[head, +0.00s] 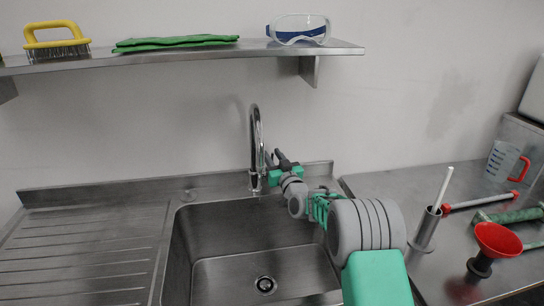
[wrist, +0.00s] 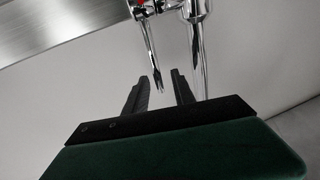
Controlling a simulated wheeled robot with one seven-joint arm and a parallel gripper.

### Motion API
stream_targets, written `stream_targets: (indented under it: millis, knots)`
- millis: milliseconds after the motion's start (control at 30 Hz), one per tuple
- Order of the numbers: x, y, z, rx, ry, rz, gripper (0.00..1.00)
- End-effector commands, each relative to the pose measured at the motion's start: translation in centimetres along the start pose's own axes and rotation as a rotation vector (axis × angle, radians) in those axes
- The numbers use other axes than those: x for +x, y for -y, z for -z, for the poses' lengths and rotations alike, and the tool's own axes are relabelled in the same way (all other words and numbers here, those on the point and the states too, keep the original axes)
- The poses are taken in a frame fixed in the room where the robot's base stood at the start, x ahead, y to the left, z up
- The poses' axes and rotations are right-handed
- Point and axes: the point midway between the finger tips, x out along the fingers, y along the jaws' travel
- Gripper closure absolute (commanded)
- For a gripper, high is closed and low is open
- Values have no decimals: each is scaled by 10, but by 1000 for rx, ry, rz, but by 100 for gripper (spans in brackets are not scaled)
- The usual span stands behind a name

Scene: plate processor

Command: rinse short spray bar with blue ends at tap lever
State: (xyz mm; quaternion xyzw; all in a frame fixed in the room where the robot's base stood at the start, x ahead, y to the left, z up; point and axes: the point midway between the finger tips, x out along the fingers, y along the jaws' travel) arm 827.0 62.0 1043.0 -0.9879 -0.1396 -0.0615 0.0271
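The chrome tap (head: 255,135) rises at the back rim of the sink. My gripper (head: 273,160) is right beside the tap, near its base, on its right side. In the wrist view my gripper (wrist: 162,74) has its two dark fingers apart with nothing held. The chrome tap lever (wrist: 152,55) hangs down ahead of the fingers, its dark tip close to the gap between them. I cannot tell whether a finger touches it. The tap body (wrist: 197,45) stands just right of the lever. I see no short spray bar with blue ends in either view.
The sink basin (head: 262,275) is empty. On the right counter are a bar with red ends (head: 480,203), a metal holder (head: 427,229) with a white rod, a red funnel (head: 497,239) and a jug (head: 500,160). A shelf (head: 200,54) is above. The left drainboard (head: 80,250) is clear.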

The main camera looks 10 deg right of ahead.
Motion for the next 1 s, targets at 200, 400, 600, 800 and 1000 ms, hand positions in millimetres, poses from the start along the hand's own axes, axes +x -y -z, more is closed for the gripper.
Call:
stream_targets:
  millis: [200,400,600,800,1000]
  knots:
    - [-42,-2,-3,0,0,-3,69]
    - [-71,0,-1,0,-1,-1,69]
    - [-74,0,0,1,0,0,69]
    - [-76,10,5,-10,45,19,69]
    - [-144,55,7,-53,466,75,69]
